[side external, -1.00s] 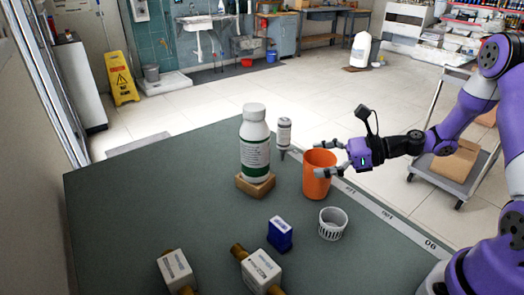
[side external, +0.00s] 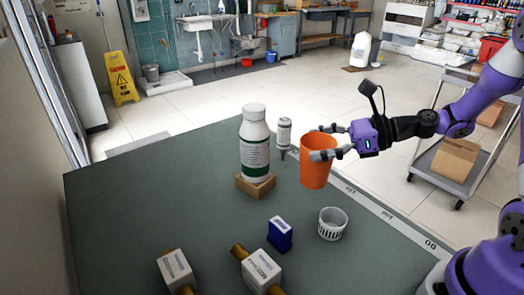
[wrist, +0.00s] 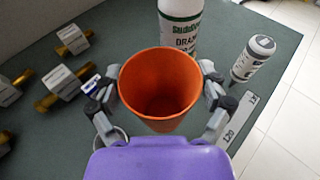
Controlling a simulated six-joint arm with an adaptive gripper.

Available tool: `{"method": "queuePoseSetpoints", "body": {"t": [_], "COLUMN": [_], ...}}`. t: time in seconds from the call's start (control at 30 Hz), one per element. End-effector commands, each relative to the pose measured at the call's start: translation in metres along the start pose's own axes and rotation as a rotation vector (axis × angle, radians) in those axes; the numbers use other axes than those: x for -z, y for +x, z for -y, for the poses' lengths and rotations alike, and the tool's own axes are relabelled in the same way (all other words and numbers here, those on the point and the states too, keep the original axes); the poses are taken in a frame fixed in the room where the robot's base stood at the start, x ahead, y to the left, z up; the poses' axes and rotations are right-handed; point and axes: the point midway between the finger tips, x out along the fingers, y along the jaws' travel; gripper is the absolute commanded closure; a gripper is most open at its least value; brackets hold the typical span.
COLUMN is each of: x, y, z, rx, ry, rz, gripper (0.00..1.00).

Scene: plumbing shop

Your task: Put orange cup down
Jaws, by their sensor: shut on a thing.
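The orange cup (side external: 316,173) is upright and empty inside, near the right edge of the green table (side external: 205,215). My gripper (side external: 318,143) is shut on its sides near the rim, one finger on each side. The cup appears raised a little above the tabletop. In the wrist view the cup (wrist: 160,88) fills the middle, open end toward the camera, between the two fingers.
A white bottle (side external: 254,145) on a wooden block (side external: 255,185) stands left of the cup, with a small grey-white bottle (side external: 284,133) behind. A white slotted cup (side external: 332,224) and a blue box (side external: 279,233) are in front. White-and-brass fittings (side external: 261,270) lie nearer. The table's left is clear.

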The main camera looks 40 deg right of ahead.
Motion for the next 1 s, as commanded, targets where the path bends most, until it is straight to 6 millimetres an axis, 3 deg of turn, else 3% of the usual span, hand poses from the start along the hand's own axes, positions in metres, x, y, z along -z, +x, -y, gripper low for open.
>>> {"method": "queuePoseSetpoints", "body": {"t": [0.1,0.3,0.57,0.77,1.0], "x": [-0.019,-0.041,-0.054,-0.051,-0.067], "y": [0.003,0.007,0.015,0.053,0.117], "z": [-0.026,-0.060,-0.080,-0.099,-0.146], "rx": [-0.002,-0.002,-0.010,-0.046,-0.084], "ry": [-0.008,-0.006,-0.004,-0.013,-0.031], "rz": [0.000,0.001,-0.001,-0.002,0.005], "gripper": [0.58,0.58,0.58,0.58,0.58]}}
